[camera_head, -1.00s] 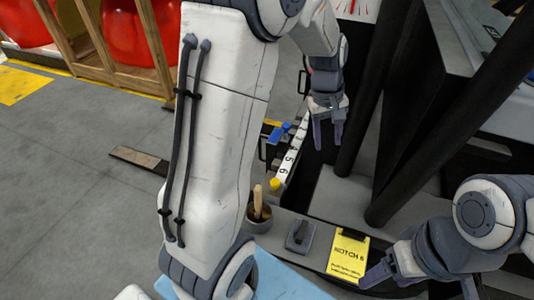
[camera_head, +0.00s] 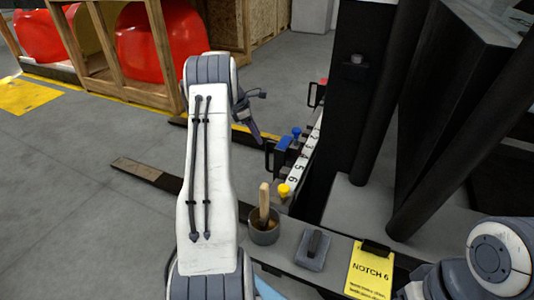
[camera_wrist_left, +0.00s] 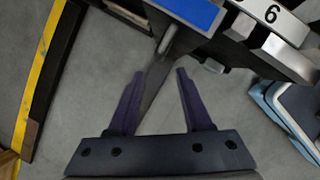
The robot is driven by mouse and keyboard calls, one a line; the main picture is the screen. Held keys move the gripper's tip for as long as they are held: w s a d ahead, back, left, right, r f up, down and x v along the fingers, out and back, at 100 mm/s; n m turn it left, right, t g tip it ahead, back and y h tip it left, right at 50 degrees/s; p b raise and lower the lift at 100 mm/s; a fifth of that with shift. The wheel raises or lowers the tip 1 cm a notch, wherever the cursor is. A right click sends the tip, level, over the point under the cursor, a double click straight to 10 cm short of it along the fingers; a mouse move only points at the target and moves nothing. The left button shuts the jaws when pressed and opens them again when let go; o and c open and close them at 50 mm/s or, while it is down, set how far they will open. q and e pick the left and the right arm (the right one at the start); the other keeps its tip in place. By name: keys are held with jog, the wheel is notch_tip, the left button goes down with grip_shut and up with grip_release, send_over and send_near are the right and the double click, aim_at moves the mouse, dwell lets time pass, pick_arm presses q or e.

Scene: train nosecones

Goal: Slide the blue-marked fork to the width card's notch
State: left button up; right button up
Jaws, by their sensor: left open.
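The blue-marked fork shows its blue block (camera_head: 283,143) and black handle (camera_head: 269,156) on the left side of the white numbered strip (camera_head: 302,160), near its upper numbers. The block's blue face (camera_wrist_left: 192,10) and a grey handle bar (camera_wrist_left: 168,38) show at the top of the left wrist view. The yellow width card (camera_head: 370,272) reads "NOTCH 6". My left gripper (camera_head: 257,136) is up and left of the blue block; in its wrist view the fingers (camera_wrist_left: 158,76) are open and empty, with the handle beyond their tips. My right gripper is out of view.
A yellow knob (camera_head: 284,190) stands near the 6. A cup with a wooden handle (camera_head: 264,233) and a dark block (camera_head: 313,250) sit in front. A long dark bar (camera_head: 150,174) extends over the floor. Black uprights (camera_head: 355,95) rise right of the strip.

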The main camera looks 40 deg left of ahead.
pick_arm(q)
jog(key=b, duration=0.4)
send_over(267, 167)
jog(key=f, duration=0.8)
jog(key=shift+w+a+f, duration=0.2)
jog(key=shift+w+f, duration=0.15)
jog(key=shift+f, duration=0.05)
grip_shut()
jog(key=shift+s+p, duration=0.1)
jog(key=shift+p, duration=0.2)
